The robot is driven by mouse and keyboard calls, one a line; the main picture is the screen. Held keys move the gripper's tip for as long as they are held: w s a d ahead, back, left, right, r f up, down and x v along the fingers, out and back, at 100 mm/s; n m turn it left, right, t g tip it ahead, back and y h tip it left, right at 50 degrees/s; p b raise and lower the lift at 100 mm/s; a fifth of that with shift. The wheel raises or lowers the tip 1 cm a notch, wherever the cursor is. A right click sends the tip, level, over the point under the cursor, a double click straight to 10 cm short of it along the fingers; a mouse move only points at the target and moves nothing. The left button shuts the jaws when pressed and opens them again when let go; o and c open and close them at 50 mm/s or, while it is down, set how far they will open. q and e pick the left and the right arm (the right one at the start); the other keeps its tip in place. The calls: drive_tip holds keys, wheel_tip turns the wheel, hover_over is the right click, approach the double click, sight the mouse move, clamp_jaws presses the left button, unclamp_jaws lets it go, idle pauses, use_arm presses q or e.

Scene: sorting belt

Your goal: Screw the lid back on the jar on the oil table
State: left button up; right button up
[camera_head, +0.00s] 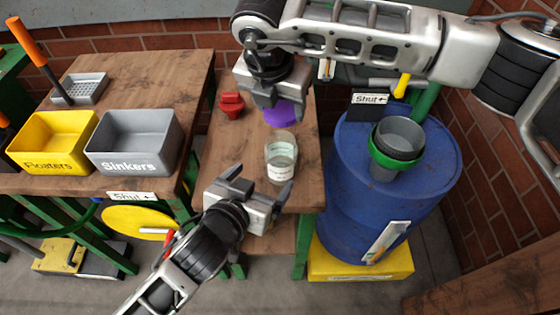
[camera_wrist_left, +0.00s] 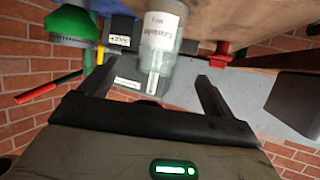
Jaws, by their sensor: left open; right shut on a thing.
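The clear glass jar (camera_head: 281,150) with a white label stands upright and open on the narrow wooden oil table (camera_head: 222,150). The purple lid (camera_head: 281,113) is held by my right gripper (camera_head: 283,97), which is shut on it, behind and a little above the jar's mouth; the lid is apart from the jar. My left gripper (camera_head: 262,183) is open at the near side of the jar, its fingers pointing toward it. In the left wrist view the jar (camera_wrist_left: 162,38) is seen between the two fingers, beyond their tips, and not gripped.
A red object (camera_head: 231,105) stands on the oil table left of the lid. A blue barrel (camera_head: 345,185) with a green-rimmed funnel (camera_head: 398,141) stands to the right. The left table bears a yellow Floaters bin (camera_head: 48,165) and a grey Sinkers bin (camera_head: 132,162).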

sight(286, 148)
use_arm(q)
drive_tip(key=x, duration=1.1)
drive_tip(key=shift+w+d+f, duration=0.1)
drive_tip(key=shift+w+d, duration=0.05)
drive_tip(key=shift+w, duration=0.1)
drive_tip(key=c, duration=1.5)
use_arm(e)
drive_tip(key=shift+s+f, duration=0.1)
drive_tip(key=shift+f, duration=2.4)
drive_tip(key=shift+f, duration=0.1)
drive_tip(key=shift+f, duration=0.8)
drive_tip(key=shift+f, duration=0.55)
